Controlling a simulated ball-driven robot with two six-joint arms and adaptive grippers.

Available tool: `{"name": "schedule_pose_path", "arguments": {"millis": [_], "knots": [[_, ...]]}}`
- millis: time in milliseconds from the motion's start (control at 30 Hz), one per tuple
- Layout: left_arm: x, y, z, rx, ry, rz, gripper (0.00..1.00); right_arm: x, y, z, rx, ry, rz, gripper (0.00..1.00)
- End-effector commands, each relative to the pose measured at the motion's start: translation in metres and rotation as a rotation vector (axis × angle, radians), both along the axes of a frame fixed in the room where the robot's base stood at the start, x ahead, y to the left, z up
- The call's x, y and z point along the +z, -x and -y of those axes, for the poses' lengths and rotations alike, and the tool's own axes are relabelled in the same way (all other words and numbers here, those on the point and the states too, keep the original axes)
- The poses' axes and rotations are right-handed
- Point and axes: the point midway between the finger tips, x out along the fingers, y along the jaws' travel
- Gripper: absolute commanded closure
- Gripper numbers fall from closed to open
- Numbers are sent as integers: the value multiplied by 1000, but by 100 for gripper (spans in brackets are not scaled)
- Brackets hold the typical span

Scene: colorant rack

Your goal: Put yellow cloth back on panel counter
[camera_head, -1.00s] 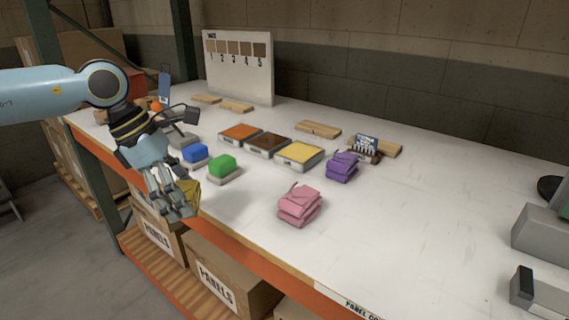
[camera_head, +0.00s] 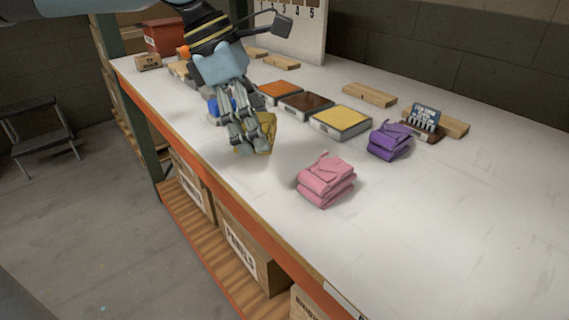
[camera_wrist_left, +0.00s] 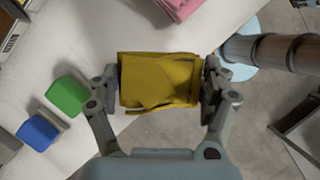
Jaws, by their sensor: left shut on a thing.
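The yellow cloth (camera_wrist_left: 158,82) is a folded bundle held between the two fingers of my left gripper (camera_wrist_left: 160,88) in the left wrist view. In the head view my left gripper (camera_head: 250,137) covers part of the yellow cloth (camera_head: 264,140), over the front part of the white panel counter (camera_head: 420,220). I cannot tell whether the cloth touches the counter top. A folded pink cloth (camera_head: 326,183) lies to the right of it, and a folded purple cloth (camera_head: 390,141) lies farther right and back. My right gripper is not in view.
Orange, brown and yellow colour trays (camera_head: 340,121) stand in a row behind the cloths. A green block (camera_wrist_left: 67,95) and a blue block (camera_wrist_left: 38,133) are near the gripper. Wooden blocks (camera_head: 369,95) lie farther back. The counter's front right is clear.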

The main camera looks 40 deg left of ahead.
Motion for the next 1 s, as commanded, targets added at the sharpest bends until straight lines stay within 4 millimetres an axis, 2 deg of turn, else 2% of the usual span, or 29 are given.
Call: {"name": "schedule_pose_path", "arguments": {"millis": [33,167,400,500,667,900,1000], "knots": [[-8,-9,0,6,9,8,50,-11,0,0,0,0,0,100],[-16,-25,-1,4,10,7,50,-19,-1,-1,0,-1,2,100],[-33,-58,-8,5,7,3,50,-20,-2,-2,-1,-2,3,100],[-39,-67,-9,1,3,2,50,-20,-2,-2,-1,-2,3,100],[-48,-69,-10,0,1,-2,50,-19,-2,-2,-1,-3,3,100],[-81,-69,-10,0,1,-2,50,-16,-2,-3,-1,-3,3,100],[-82,-69,-10,-1,-1,0,50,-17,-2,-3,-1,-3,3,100]]}}
